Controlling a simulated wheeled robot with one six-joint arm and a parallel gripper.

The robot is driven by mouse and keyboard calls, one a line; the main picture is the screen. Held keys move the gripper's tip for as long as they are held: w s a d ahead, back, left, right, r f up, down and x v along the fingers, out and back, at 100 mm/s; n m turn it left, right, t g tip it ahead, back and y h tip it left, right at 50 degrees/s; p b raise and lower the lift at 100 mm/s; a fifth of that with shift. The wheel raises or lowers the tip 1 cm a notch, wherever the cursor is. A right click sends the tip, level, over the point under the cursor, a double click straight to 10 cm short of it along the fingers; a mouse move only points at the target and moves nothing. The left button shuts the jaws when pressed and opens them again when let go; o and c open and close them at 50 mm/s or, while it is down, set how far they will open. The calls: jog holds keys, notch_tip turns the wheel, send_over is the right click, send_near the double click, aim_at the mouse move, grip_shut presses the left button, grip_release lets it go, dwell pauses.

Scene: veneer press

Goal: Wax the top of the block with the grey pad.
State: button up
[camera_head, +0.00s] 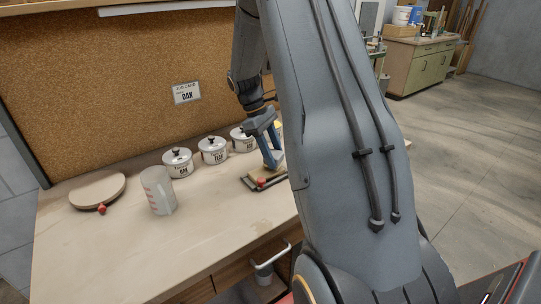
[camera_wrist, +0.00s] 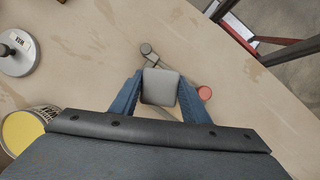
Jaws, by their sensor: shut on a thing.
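My gripper (camera_head: 272,162) is over the bench at the dark clamp. In the wrist view, its blue fingers (camera_wrist: 160,92) are shut on the grey pad (camera_wrist: 160,86), one on each side. The wood block (camera_head: 257,174) sits low in the clamp (camera_head: 250,184), under the gripper in the head view. In the wrist view the pad hides the block, so I cannot tell whether the pad touches its top. The clamp's red knob (camera_head: 262,183) also shows in the wrist view (camera_wrist: 204,93), right of the pad.
Lidded cans, including one labelled OAK (camera_head: 178,163), stand along the back. An open can with yellow contents (camera_wrist: 24,132) is near my gripper. A measuring cup (camera_head: 159,190) and a round wooden board (camera_head: 98,190) with a red knob are at left. The front bench is clear.

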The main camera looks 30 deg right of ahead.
jog(key=shift+d+f+p, duration=0.1)
jog(key=shift+d+p, duration=0.2)
jog(key=shift+d, duration=0.95)
jog(key=shift+a, duration=0.15)
jog(key=shift+s+a+f+p, duration=0.15)
jog(key=shift+a+p, duration=0.65)
jog(key=shift+a, duration=1.85)
jog(key=shift+a+f+p, duration=0.2)
jog(key=shift+a+p, duration=0.6)
jog(key=shift+a, duration=1.8)
jog(key=shift+r, duration=0.15)
jog(key=shift+r+p, duration=1.9)
jog(key=shift+r, duration=1)
jog(key=shift+r, duration=0.1)
notch_tip(320, 180, up, 3)
jog(key=shift+f+p, duration=0.1)
jog(key=shift+p, duration=1)
